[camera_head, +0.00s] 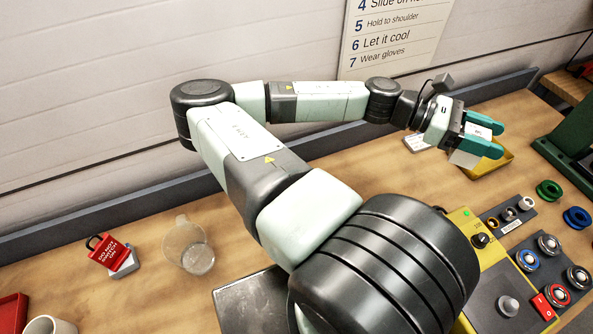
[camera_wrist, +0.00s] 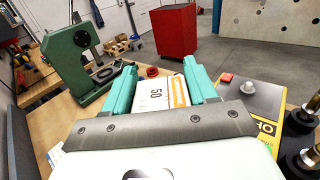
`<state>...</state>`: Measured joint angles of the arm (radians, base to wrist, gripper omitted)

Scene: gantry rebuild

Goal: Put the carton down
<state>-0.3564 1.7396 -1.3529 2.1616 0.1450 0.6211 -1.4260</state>
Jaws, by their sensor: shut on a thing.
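My gripper (camera_head: 484,134) is at the right in the head view, its teal fingers shut on a small white carton (camera_head: 476,131). In the wrist view the carton (camera_wrist: 155,95) sits between the two fingers of my gripper (camera_wrist: 160,76); it shows an orange label and the number 50. In the head view the gripper and carton are over or in front of a yellow tray (camera_head: 501,164), which they partly hide. I cannot tell whether the carton touches anything below.
A white item (camera_head: 415,143) lies left of the tray. Green machinery (camera_head: 577,140) stands right of it, with green (camera_head: 549,191) and blue (camera_head: 577,217) rings nearer. A yellow control box (camera_head: 462,222) is in front.

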